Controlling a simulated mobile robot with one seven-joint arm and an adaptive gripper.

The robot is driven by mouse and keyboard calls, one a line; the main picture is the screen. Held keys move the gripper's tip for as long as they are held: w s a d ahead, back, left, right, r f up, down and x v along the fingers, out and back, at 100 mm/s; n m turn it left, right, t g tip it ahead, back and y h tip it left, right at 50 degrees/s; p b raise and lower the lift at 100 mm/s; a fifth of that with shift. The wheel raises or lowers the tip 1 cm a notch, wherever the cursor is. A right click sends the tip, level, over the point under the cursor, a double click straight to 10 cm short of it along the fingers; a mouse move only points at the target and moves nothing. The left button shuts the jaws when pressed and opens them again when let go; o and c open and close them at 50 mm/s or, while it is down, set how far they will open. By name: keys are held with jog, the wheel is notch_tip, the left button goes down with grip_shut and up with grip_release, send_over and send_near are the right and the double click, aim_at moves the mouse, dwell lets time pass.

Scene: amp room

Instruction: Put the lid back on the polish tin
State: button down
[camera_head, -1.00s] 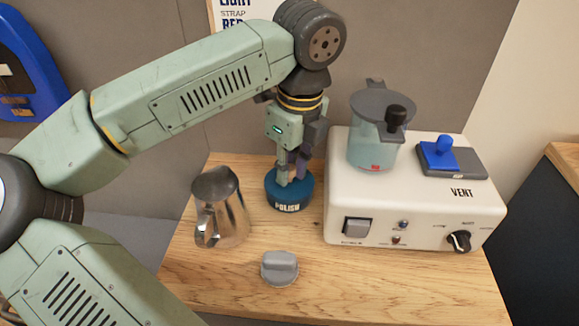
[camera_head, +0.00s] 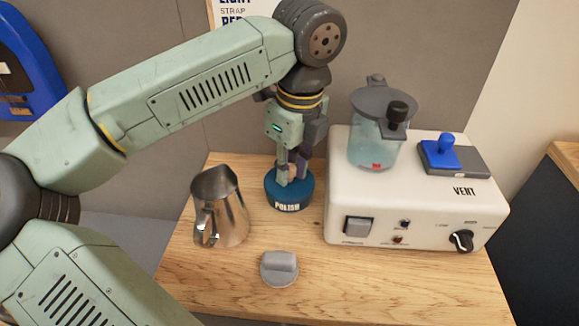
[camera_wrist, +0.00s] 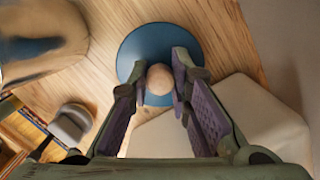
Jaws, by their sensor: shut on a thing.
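The blue polish tin (camera_head: 288,202), marked POLISH, stands upright on the wooden table between the steel jug and the white machine. My gripper (camera_head: 291,178) points down over it. In the wrist view, my gripper (camera_wrist: 160,88) is shut on a pale round knob (camera_wrist: 160,78) at the middle of a blue round top, the lid (camera_wrist: 143,47). The lid sits at the tin's top and looks level. The seam between lid and tin is too small to tell whether it is fully seated. The fingers partly hide the knob in the head view.
A steel jug (camera_head: 220,208) stands close left of the tin. A white machine (camera_head: 415,200) with a grey-lidded clear jar (camera_head: 375,140) and a blue-handled block (camera_head: 444,152) is close right. A grey lid-like piece with a bar grip (camera_head: 280,267) lies in front. Bare table lies front right.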

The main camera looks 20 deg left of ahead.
dwell(0.3)
jog(key=c, duration=1.4)
grip_release()
jog(key=shift+o, duration=0.4)
jog(key=o, duration=0.4)
jog(key=shift+r, duration=0.15)
jog(key=shift+r+p, duration=1.85)
jog(key=shift+r, duration=1.55)
